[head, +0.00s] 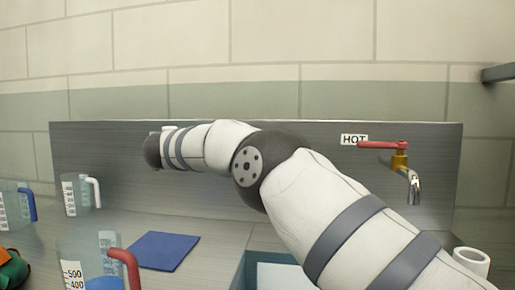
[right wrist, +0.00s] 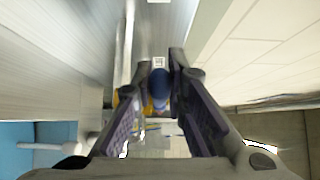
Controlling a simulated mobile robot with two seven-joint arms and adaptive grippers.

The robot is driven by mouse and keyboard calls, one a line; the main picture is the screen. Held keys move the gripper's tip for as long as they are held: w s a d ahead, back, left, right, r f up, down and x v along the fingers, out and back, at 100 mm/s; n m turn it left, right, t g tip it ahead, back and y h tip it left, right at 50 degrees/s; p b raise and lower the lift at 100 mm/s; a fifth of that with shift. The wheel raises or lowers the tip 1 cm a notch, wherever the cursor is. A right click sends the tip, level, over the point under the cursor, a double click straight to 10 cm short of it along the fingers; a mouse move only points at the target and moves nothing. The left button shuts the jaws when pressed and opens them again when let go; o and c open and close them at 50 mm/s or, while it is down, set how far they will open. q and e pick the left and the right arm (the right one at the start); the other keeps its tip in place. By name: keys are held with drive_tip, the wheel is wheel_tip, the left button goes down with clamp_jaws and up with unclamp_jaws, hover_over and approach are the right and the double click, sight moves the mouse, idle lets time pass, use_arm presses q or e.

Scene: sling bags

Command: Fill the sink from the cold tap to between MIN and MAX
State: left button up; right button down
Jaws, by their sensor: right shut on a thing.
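The hot tap (head: 400,165) has a red lever, a brass body and a chrome spout, beside a HOT label (head: 354,140) on the grey back panel. In the right wrist view my right gripper (right wrist: 160,74) is shut on a blue tap handle (right wrist: 160,90), with yellow brass showing by it. In the head view my right arm hides that tap, and its gripper does not show. The sink (head: 252,272) shows only partly, left of my arm; MIN and MAX marks and the water level cannot be seen. My left gripper is out of view.
Clear measuring jugs stand at the left: one with a red handle (head: 125,265), one with a white handle (head: 95,190), one with a blue handle (head: 32,203). A blue cloth (head: 165,251) lies flat on the counter. A white cylinder (head: 471,262) stands at the right.

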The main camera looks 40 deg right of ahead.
drive_tip(key=c, duration=1.6)
unclamp_jaws()
drive_tip(key=shift+s+f, duration=0.1)
drive_tip(key=shift+s, duration=0.25)
drive_tip(key=w+a, duration=0.1)
drive_tip(key=a, duration=0.6)
drive_tip(key=shift+a, duration=0.25)
drive_tip(key=shift+w, duration=0.1)
